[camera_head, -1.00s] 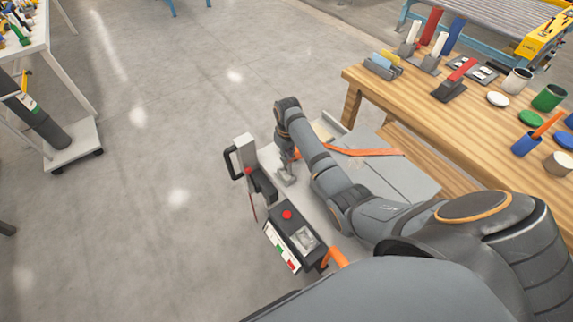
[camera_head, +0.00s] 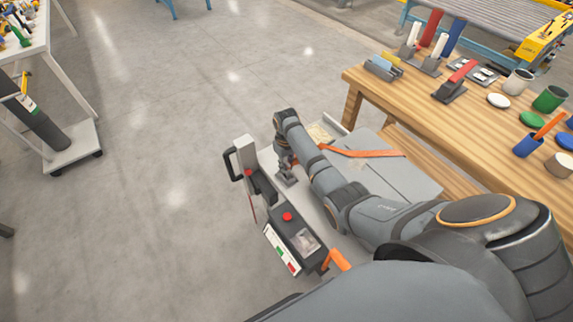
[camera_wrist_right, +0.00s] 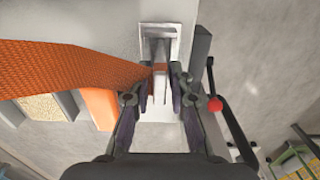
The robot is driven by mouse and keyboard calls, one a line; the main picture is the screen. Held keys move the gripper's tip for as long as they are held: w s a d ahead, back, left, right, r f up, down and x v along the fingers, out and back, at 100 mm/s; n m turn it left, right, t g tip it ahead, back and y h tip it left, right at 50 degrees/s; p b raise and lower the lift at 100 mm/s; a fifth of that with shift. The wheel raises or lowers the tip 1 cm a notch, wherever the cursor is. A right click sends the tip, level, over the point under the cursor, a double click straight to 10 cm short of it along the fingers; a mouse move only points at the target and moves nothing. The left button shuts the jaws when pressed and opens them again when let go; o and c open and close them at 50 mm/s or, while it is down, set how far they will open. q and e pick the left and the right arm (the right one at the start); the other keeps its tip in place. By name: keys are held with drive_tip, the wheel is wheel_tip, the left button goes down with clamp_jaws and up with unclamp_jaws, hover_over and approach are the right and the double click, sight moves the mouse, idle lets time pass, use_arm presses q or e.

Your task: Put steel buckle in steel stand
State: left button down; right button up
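The steel stand (camera_wrist_right: 158,30) is a pale plate with an upright steel part, at the top of the right wrist view. It also shows in the head view (camera_head: 287,180), at the pallet's left side. My right gripper (camera_wrist_right: 162,76) points at the stand with its fingers on both sides of a narrow pale piece, seemingly the steel buckle (camera_wrist_right: 161,87). The fingers look shut on it, right in front of the stand. An orange strap (camera_wrist_right: 70,65) runs from the left to the fingertips. In the head view, my right gripper (camera_head: 285,168) is just above the stand. My left gripper is not in view.
A post with a red-knobbed lever (camera_wrist_right: 215,104) stands close beside the right finger. A control box with a red button (camera_head: 287,216) is in front of the stand. The wooden workbench (camera_head: 430,115) with cups and tools is at right.

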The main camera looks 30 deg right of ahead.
drive_tip(key=shift+o, duration=0.6)
drive_tip(key=shift+r, duration=0.3)
wheel_tip(320, 180, up, 12)
drive_tip(key=p, duration=0.1)
